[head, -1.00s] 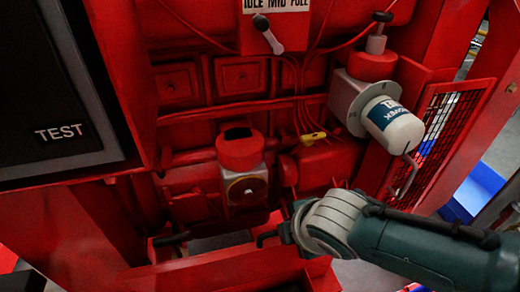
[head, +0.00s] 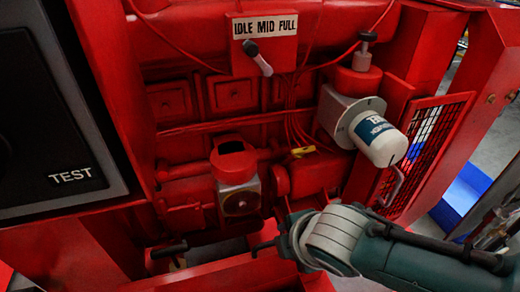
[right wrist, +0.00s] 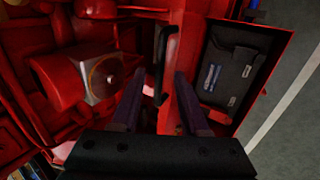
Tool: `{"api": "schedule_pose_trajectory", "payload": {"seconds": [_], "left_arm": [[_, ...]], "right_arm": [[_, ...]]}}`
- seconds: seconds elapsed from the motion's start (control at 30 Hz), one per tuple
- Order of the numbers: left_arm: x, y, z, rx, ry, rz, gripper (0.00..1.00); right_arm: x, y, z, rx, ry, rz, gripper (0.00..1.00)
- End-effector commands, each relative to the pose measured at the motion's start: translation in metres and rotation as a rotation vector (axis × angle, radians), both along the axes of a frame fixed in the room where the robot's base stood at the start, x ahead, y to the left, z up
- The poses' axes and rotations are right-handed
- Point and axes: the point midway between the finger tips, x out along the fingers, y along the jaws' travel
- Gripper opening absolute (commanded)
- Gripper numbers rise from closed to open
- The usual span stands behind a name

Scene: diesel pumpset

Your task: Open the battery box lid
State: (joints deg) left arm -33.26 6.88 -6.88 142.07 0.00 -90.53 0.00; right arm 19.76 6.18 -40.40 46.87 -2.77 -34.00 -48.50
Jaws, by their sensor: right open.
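In the right wrist view, my right gripper (right wrist: 158,100) is open, with its two purple fingers apart. A black bar handle (right wrist: 162,65) on a red surface lies ahead, between the lines of the fingers. I cannot tell whether the fingers touch it. To its right is a red-walled box (right wrist: 282,52) with a dark block (right wrist: 232,72) inside, bearing blue and white labels. It looks like the battery box, with its inside exposed in this view. In the head view my right arm reaches in from the lower right, and its gripper is hidden. My left gripper is not in view.
The red engine has a capped round housing (head: 233,160), a white filter (head: 380,140) and a lever (head: 258,58) under the IDLE MID FULL label. A dark TEST panel (head: 60,120) stands at left. A mesh guard (head: 425,145) is at right. Grey floor (right wrist: 290,100) lies beyond the box.

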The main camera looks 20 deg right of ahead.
Motion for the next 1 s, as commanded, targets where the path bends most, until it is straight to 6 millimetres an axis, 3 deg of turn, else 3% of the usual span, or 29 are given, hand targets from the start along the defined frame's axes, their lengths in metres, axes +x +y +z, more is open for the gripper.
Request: {"api": "schedule_pose_trajectory", "payload": {"seconds": [0.03, 0.1, 0.3, 1.0], "left_arm": [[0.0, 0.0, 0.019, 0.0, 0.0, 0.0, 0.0], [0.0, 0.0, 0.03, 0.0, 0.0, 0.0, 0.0], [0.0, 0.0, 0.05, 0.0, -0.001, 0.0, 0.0], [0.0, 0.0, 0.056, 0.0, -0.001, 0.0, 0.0]], "right_arm": [[-0.006, 0.0, 0.018, -0.001, 0.001, 0.001, 0.45], [-0.013, -0.001, 0.03, 0.0, 0.001, 0.002, 0.45], [-0.028, -0.001, 0.052, -0.001, 0.0, 0.001, 0.45], [-0.038, 0.003, 0.063, 0.026, 0.008, -0.031, 0.45]]}}
